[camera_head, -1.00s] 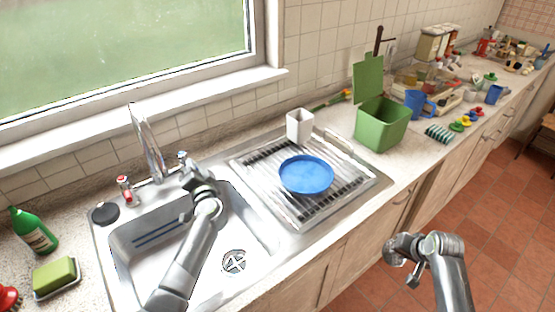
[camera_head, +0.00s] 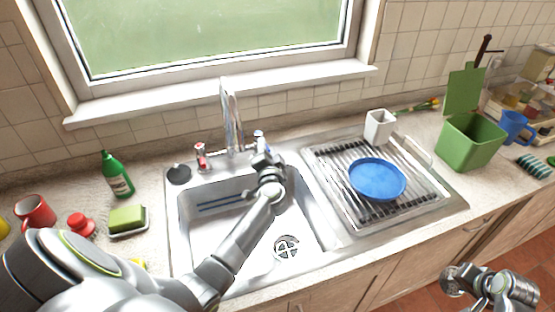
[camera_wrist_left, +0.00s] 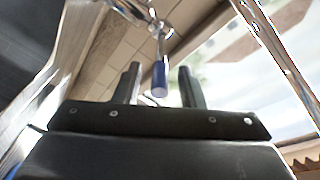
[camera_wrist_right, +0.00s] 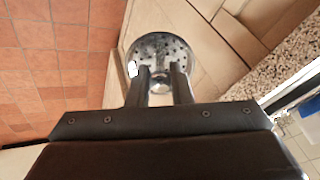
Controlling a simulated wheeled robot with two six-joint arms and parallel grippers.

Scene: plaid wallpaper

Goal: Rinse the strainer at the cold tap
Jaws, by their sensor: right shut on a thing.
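The cold tap's blue-ended handle (camera_head: 259,136) is at the back of the sink (camera_head: 305,262), right of the chrome spout (camera_head: 230,115). My left gripper (camera_head: 264,163) is just in front of it. In the left wrist view the blue handle (camera_wrist_left: 159,78) shows between the open fingers (camera_wrist_left: 160,84); I cannot tell whether they touch it. My right gripper (camera_wrist_right: 160,82) is shut on the strainer, a round perforated metal piece (camera_wrist_right: 158,48). In the head view my right gripper (camera_head: 468,285) is at the lower right, in front of the counter.
A red-topped tap (camera_head: 201,157) is left of the spout. A blue plate (camera_head: 377,180) and white cup (camera_head: 379,126) are on the drainer right of the sink. A green bottle (camera_head: 116,175) and sponge (camera_head: 127,218) are left. The basin around the drain (camera_head: 287,247) is clear.

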